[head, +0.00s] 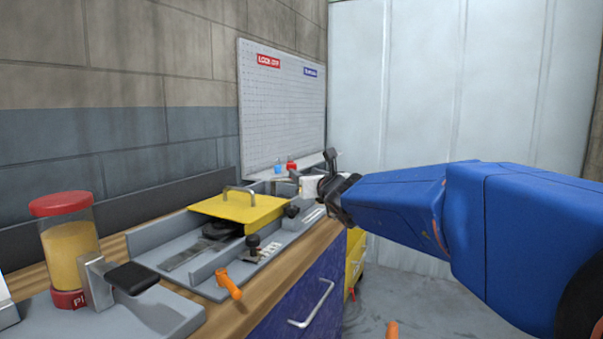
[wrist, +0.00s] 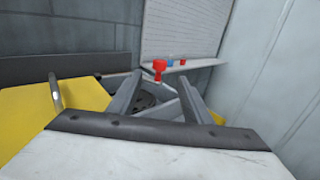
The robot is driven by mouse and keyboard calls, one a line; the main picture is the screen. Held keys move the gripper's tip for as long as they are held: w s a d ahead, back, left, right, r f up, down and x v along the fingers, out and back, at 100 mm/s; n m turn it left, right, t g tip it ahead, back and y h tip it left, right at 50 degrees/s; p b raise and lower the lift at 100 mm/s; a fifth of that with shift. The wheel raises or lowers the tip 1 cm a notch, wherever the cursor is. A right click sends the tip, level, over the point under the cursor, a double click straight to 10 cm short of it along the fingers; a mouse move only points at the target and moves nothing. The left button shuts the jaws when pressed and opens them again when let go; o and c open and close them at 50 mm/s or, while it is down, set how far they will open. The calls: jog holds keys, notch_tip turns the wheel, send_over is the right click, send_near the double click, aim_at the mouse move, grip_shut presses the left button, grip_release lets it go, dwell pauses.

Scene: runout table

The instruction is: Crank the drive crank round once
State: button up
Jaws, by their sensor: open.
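An orange handle (head: 229,283), which looks like the drive crank's grip, sticks out from the front side of the grey runout table (head: 186,283). I cannot make out the crank's arm or hub. My gripper (head: 326,172) is well to the right of and beyond that handle, above the far end of the table, and apart from it. In the wrist view my gripper (wrist: 160,92) shows two grey fingers spread apart. No held thing shows between them; a dark round part (wrist: 149,99) lies behind the gap. The orange handle is not in the wrist view.
A yellow cover (head: 240,207) with a bar handle sits on the runout table. Black knobs (head: 253,242) stand along its front. A red-lidded jar (head: 68,245) is at left. Floor at right looks mostly clear.

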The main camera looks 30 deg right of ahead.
jog(key=shift+s, duration=0.45)
